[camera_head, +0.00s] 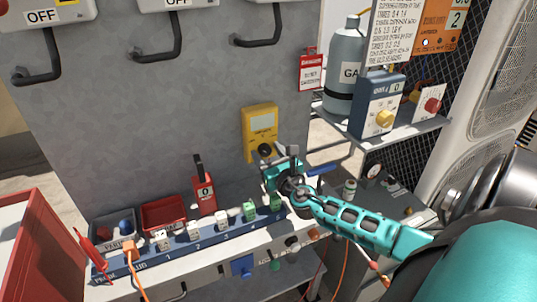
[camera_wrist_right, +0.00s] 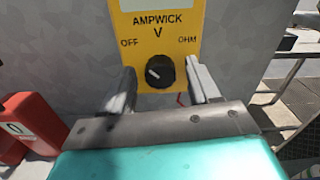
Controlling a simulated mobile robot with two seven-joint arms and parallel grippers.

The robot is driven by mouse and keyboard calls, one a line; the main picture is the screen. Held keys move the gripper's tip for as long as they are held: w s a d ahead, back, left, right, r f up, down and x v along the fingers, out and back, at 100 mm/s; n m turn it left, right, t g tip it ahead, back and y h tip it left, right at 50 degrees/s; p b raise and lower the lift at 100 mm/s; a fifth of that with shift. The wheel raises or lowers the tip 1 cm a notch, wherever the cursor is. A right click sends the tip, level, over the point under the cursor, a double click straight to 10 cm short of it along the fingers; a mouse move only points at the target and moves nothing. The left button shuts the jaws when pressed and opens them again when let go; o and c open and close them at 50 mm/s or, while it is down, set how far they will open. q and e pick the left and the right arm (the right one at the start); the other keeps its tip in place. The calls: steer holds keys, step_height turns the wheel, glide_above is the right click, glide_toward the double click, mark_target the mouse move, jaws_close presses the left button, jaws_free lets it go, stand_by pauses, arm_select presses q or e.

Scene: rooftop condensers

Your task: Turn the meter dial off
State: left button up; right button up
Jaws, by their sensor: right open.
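The yellow meter (camera_head: 260,122) is on the grey panel, left of my right gripper in the head view. Its black dial (camera_head: 265,150) is low on its face. In the right wrist view the meter (camera_wrist_right: 180,50) reads AMPWICK, with OFF at left, V at top and OHM at right. The dial (camera_wrist_right: 160,71) has a white mark that appears to point left, slightly up. My right gripper (camera_wrist_right: 162,85) is open, its two fingers on either side of the dial, with visible gaps. It also shows in the head view (camera_head: 280,160). My left gripper is out of view.
A blue power strip (camera_head: 180,250) with several plugs runs along the ledge below. A red switch box (camera_head: 203,195) stands behind it. At right, a grey gas bottle (camera_head: 343,65) and blue box (camera_head: 375,105) stand on a shelf. Black handles (camera_head: 38,75) jut from the panel above.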

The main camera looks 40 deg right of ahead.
steer(key=shift+s, duration=0.1)
steer(key=v, duration=1.2)
steer(key=shift+s+b, duration=0.35)
steer(key=shift+a+r, duration=0.1)
